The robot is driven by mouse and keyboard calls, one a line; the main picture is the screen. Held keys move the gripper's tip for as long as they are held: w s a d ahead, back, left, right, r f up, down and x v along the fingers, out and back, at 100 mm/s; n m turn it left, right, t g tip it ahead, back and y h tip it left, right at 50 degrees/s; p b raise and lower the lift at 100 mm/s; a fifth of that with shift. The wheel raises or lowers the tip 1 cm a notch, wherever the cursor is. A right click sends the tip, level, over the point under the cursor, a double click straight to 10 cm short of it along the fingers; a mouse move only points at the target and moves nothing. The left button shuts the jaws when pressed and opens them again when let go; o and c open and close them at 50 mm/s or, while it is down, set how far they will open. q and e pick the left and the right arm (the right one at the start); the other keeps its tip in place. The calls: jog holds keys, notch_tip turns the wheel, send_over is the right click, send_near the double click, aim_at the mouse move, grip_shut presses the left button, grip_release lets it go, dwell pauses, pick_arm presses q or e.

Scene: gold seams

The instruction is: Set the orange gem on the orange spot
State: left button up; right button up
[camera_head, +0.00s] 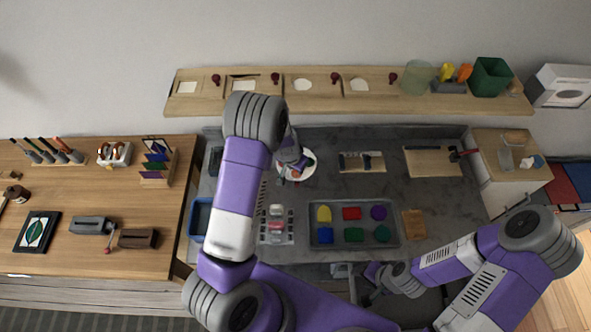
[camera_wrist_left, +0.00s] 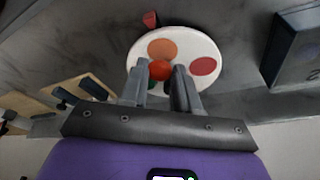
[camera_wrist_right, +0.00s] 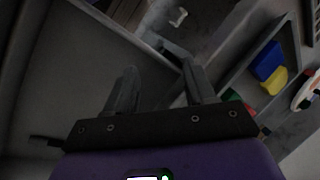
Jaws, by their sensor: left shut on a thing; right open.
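The orange gem (camera_wrist_left: 159,70) is held between the fingertips of my left gripper (camera_wrist_left: 158,76), which is shut on it over the round white plate (camera_wrist_left: 190,40). The orange spot (camera_wrist_left: 162,49) shows on the plate just beyond the gem; the gem overlaps its near edge in the picture. I cannot tell whether the gem touches the plate. In the head view the plate (camera_head: 311,159) is partly hidden by my left gripper (camera_head: 292,173). My right gripper (camera_wrist_right: 157,75) is open and empty, low near the counter's front edge, away from the plate.
The plate also has a red spot (camera_wrist_left: 204,66). A small red piece (camera_wrist_left: 150,19) lies just past its rim. A grey tray (camera_head: 360,245) with several coloured pieces stands right of my left arm. A rack of small items (camera_head: 276,240) is beside it.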

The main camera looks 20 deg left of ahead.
pick_arm(q)
jog(key=x, duration=0.2)
jog(key=shift+s+a+f, duration=0.1)
jog(key=shift+a+f, duration=0.05)
jog(key=shift+f, duration=0.4)
jog(key=o, duration=0.6)
jog(key=shift+f, duration=0.1)
jog(key=shift+c, duration=0.2)
jog(key=o, duration=0.5)
jog(key=shift+c, duration=0.2)
jog(key=shift+r, duration=0.2)
jog(key=shift+r, duration=0.3)
jog(key=p+v, duration=0.1)
jog(key=v, duration=1)
jog(key=shift+r+p, duration=0.3)
jog(key=shift+p, duration=0.1)
